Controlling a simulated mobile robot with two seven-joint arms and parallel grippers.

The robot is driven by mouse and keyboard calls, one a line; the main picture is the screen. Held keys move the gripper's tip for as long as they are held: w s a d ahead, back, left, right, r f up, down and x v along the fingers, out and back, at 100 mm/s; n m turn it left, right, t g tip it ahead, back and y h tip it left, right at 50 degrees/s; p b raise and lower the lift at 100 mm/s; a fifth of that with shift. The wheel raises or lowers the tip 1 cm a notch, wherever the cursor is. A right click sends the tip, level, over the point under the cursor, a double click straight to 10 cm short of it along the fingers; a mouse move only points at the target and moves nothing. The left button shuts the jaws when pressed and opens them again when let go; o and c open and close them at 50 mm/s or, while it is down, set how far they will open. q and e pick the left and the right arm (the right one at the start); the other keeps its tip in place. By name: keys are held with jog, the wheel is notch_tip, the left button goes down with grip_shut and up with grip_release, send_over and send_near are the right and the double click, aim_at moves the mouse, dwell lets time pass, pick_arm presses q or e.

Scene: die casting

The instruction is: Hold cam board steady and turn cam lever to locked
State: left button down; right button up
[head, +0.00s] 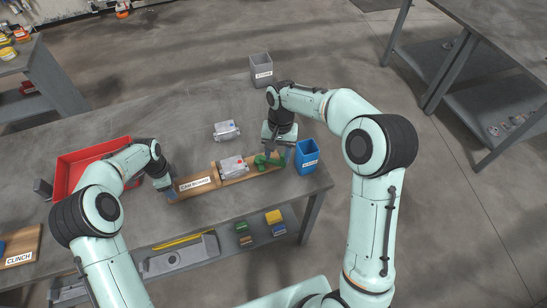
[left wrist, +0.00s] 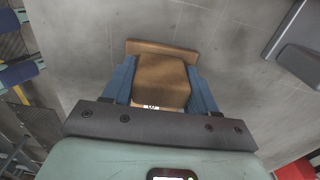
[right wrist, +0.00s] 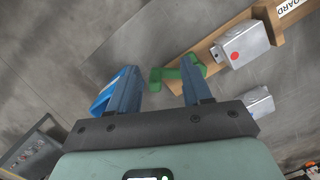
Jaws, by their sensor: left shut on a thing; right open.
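The wooden cam board (head: 241,177), labelled at its left part, lies on the grey workbench and also shows in the left wrist view (left wrist: 163,80). My left gripper (head: 171,194) is shut on the board's left end, one blue finger on each side. A grey casting with a red dot (head: 232,167) sits on the board's right half. The green cam lever (head: 262,162) is beside the casting towards the board's right end. My right gripper (head: 279,151) is open just over the lever's end; the right wrist view shows the lever (right wrist: 190,72) near its fingertips, apparently not gripped.
A blue bin (head: 307,157) stands close to the right of my right gripper. A second casting with a blue dot (head: 226,130) lies behind the board. A grey bin (head: 261,70) stands at the back edge. A red tray (head: 72,160) is at the left, partly behind my left arm.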

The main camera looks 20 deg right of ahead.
aim_at(283, 155)
jog(key=w+d+r+m, duration=0.1)
jog(key=w+d+r+m+t+h, duration=0.1)
jog(key=d+r, duration=0.1)
jog(key=shift+w+r, duration=0.2)
jog(key=shift+w, duration=0.15)
jog(key=shift+m, duration=0.3)
notch_tip(283, 155, down, 12)
jog(key=shift+r, duration=0.15)
grip_shut()
